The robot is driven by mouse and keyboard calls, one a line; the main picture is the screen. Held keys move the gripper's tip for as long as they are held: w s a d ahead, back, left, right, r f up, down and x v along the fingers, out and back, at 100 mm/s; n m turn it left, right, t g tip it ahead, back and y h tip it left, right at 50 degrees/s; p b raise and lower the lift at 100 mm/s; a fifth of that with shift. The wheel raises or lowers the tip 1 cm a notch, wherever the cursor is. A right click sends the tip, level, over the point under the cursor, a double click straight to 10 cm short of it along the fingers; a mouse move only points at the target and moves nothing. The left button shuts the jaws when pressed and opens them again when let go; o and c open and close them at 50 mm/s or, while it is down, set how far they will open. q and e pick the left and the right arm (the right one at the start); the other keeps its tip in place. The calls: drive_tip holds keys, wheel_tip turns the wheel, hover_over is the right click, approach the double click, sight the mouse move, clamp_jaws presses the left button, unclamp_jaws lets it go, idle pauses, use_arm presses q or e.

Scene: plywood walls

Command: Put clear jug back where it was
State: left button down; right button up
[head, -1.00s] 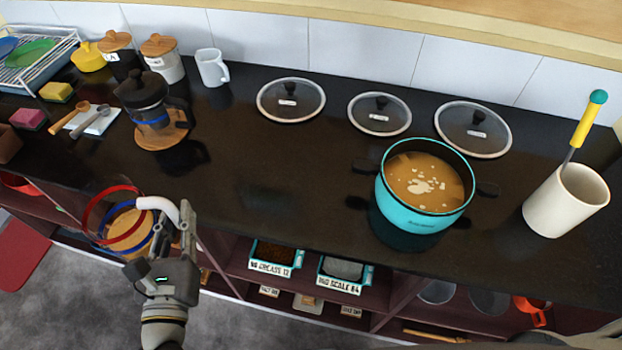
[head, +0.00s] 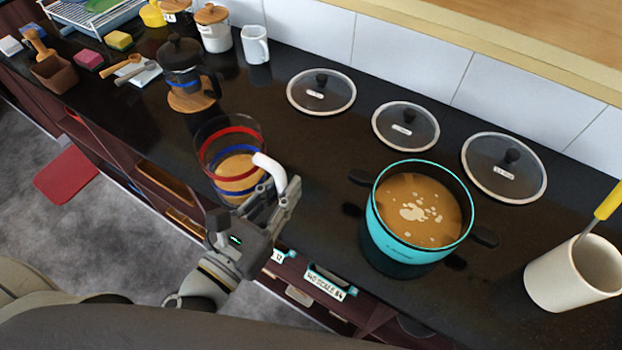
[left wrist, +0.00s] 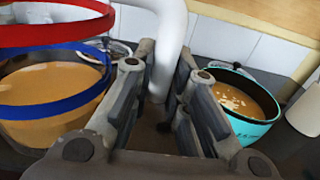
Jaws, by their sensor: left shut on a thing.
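The clear jug (head: 232,150) has a red band, a blue band, a white handle and tan liquid inside. It appears upright near the counter's front edge; I cannot tell whether its base touches the counter. My left gripper (head: 274,193) is shut on its white handle, to the right of the jug body. In the left wrist view, the handle (left wrist: 168,40) runs between the fingers (left wrist: 160,95), and the jug body (left wrist: 50,90) fills the left side. A teal pot (head: 405,240) of similar tan liquid stands on the counter to the right. My right gripper is not in view.
Three glass lids (head: 321,92) lie along the back. A french press (head: 182,70) stands on a wooden coaster behind the jug. A cream crock (head: 570,275) is at the right. Dark counter (head: 320,160) is clear between jug, lids and pot.

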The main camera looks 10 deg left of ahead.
use_arm(q)
drive_tip(key=w+d+f+b, duration=0.1)
drive_tip(key=w+f, duration=0.2)
drive_tip(key=w+d+f+b, duration=0.1)
drive_tip(key=w+f, duration=0.2)
drive_tip(key=w, duration=0.1)
drive_tip(key=w+d+f+b, duration=0.1)
drive_tip(key=w+d+f, duration=0.1)
drive_tip(key=w+f, duration=0.1)
drive_tip(key=shift+w+d, duration=0.1)
drive_tip(key=shift+w, duration=0.65)
wheel_tip(320, 180, down, 3)
drive_tip(key=shift+b, duration=0.6)
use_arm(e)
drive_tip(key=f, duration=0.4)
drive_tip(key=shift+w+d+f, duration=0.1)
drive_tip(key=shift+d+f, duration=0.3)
use_arm(q)
drive_tip(key=shift+f, duration=0.1)
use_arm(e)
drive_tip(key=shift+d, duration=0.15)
use_arm(q)
drive_tip(key=shift+f, duration=0.15)
drive_tip(key=c, duration=1.4)
unclamp_jaws()
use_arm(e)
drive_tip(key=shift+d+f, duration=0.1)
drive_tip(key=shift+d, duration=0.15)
